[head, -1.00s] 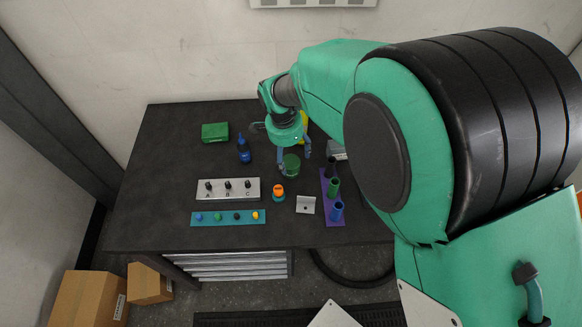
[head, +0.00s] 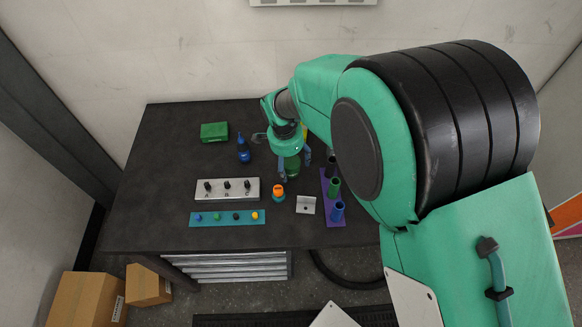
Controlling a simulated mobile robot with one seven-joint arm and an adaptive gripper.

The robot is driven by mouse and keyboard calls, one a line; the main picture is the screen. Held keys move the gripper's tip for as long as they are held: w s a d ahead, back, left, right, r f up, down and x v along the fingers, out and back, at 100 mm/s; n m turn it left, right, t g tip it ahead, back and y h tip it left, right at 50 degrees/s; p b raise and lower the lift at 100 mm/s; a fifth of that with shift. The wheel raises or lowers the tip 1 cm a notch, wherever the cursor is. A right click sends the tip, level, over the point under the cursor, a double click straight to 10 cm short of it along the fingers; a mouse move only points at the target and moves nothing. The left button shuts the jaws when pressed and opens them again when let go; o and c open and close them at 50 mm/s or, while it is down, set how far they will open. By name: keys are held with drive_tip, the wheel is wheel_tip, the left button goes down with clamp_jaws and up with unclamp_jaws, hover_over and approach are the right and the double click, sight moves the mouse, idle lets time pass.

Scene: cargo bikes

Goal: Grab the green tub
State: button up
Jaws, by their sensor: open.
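The green tub (head: 292,168), round and dark green, stands on the dark workbench right of the middle. Its upper part is hidden by my gripper (head: 294,170). My gripper is open and points down over the tub, with one finger at the tub's left side and the other at its right. I cannot tell whether the fingers touch it.
An orange-topped bottle (head: 278,193) stands just in front of the tub. A purple rack (head: 325,190) with upright tubes is to the right. A blue bottle (head: 243,150) and a green box (head: 214,131) are left. A grey switch panel (head: 227,189) lies front left.

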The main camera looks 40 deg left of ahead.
sight(291, 161)
drive_tip(key=shift+f, duration=0.15)
idle(0.4)
drive_tip(key=c, duration=1.4)
drive_tip(key=shift+r+p, duration=0.9)
drive_tip(key=shift+r, duration=4.15)
